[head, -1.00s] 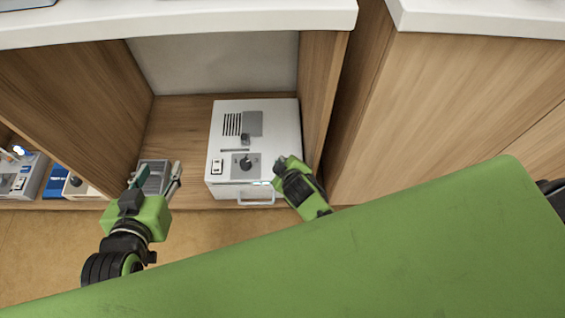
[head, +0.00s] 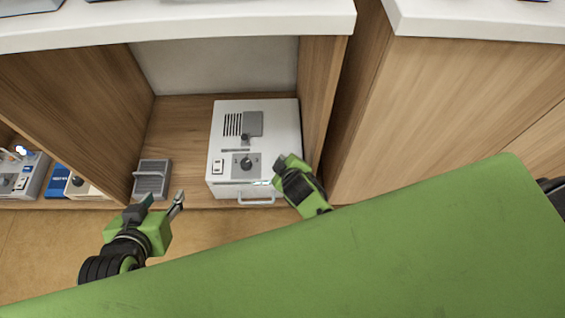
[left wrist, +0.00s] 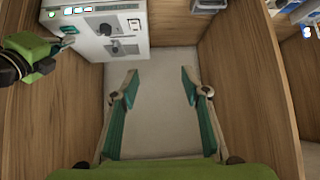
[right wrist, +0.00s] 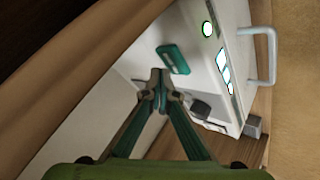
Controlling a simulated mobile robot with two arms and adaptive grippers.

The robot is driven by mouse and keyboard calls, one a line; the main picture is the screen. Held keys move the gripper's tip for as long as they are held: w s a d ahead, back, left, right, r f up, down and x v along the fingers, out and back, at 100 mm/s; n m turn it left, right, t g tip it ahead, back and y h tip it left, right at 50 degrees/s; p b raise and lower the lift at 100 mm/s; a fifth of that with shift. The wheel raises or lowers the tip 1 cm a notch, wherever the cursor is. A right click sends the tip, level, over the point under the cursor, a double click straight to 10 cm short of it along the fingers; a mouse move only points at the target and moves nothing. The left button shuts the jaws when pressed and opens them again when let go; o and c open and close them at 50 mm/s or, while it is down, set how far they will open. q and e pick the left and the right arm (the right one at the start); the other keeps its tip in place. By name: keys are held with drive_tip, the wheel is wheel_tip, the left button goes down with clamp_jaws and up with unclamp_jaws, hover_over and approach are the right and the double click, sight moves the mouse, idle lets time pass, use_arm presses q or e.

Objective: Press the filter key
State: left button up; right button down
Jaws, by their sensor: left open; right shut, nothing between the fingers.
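A white device (head: 285,130) with a dial, a switch, a vent and a front handle stands in the open cabinet bay. In the right wrist view a raised teal key (right wrist: 173,58) sticks out from a white face of the device, with several lit panels (right wrist: 222,65) near the handle. No label on the key is readable, so I cannot tell whether it is the filter key. My right gripper (head: 281,160) is shut and empty at the device's front right; its tips (right wrist: 158,82) appear close to the teal key, contact unclear. My left gripper (head: 162,204) is open and empty, left of the device.
A small grey box (head: 152,178) stands on the cabinet floor left of the device. The right cabinet wall (head: 317,95) is close beside my right gripper. A white counter (head: 200,20) overhangs the bay. Other devices (head: 25,172) stand in the left bay.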

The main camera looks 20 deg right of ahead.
use_arm(q)
drive_tip(key=shift+s+a+f+g, duration=0.25)
drive_tip(key=shift+s+f+g, duration=0.25)
drive_tip(key=shift+s, duration=0.15)
use_arm(e)
drive_tip(key=shift+r, duration=0.1)
use_arm(q)
drive_tip(key=shift+s+a+f+g+y+p, duration=0.35)
drive_tip(key=shift+s+a+f+g+p, duration=0.65)
drive_tip(key=shift+s, duration=1.5)
drive_tip(key=shift+s+a+f+g+y+p, duration=0.5)
drive_tip(key=shift+s+g, duration=0.9)
drive_tip(key=shift+s, duration=1.05)
use_arm(e)
drive_tip(key=shift+r, duration=1.35)
drive_tip(key=shift+r+p, duration=0.9)
drive_tip(key=shift+p, duration=0.15)
drive_tip(key=shift+r+p, duration=0.25)
drive_tip(key=shift+p, duration=0.05)
use_arm(q)
drive_tip(key=x, duration=0.5)
drive_tip(key=shift+d, duration=0.15)
drive_tip(key=shift+r, duration=0.1)
